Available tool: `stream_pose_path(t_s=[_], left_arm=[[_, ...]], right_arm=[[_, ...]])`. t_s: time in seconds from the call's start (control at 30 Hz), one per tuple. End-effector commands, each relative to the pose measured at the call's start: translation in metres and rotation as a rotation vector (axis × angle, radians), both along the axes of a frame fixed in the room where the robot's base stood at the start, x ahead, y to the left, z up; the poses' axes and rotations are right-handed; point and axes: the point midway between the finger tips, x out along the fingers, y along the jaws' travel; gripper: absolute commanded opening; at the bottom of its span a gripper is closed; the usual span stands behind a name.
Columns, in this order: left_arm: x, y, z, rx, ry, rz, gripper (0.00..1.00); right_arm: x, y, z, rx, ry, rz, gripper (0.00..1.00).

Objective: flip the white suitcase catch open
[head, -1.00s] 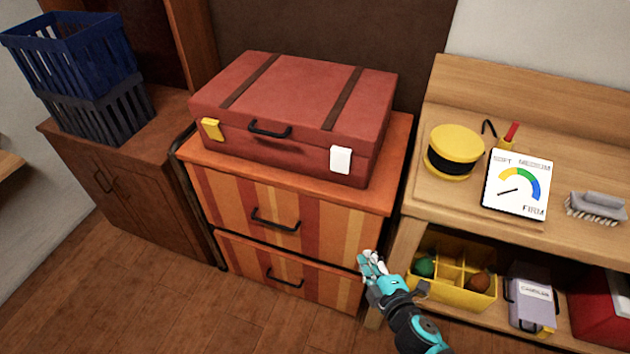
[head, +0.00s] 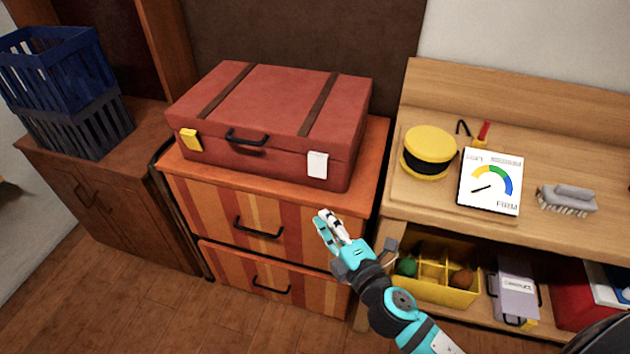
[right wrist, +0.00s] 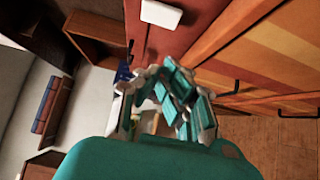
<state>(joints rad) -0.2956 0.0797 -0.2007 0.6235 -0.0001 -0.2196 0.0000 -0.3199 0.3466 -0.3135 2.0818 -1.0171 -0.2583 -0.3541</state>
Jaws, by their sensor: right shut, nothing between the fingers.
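The red suitcase (head: 270,115) lies flat on top of the striped drawer cabinet. Its white catch (head: 318,164) is on the right of the front face, and a yellow catch (head: 190,139) is on the left. The white catch lies flat against the front face. My right gripper (head: 328,225) is shut and empty, below the white catch and in front of the upper drawer, apart from the suitcase. The right wrist view shows the white catch (right wrist: 161,13) at the top edge, beyond the fingers (right wrist: 170,98). My left gripper is not in view.
The drawer cabinet (head: 205,190) has two handles on its front. Blue crates (head: 60,70) stand on the left cabinet. Floor is clear at front left.

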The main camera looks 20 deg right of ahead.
Motion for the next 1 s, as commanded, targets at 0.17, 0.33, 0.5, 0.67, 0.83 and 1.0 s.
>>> stream_pose_path(t_s=[0.17, 0.33, 0.5, 0.67, 0.83, 1.0], left_arm=[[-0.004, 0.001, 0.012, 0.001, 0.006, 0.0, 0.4], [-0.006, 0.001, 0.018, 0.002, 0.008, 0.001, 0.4], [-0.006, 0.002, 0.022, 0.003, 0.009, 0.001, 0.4], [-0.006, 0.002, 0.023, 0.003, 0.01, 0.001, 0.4], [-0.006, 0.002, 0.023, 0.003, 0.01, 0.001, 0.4], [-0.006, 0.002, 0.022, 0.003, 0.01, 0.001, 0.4]], right_arm=[[0.04, 0.007, 0.005, 0.001, -0.004, -0.001, 0.0], [0.075, 0.014, 0.004, 0.0, -0.003, -0.001, 0.0], [0.097, 0.001, 0.002, -0.002, -0.001, -0.001, 0.0], [0.107, -0.006, 0.002, 0.0, -0.002, 0.0, 0.0], [0.11, -0.008, 0.001, 0.001, -0.001, 0.0, 0.0], [0.109, -0.008, 0.001, 0.001, -0.001, 0.0, 0.0]])
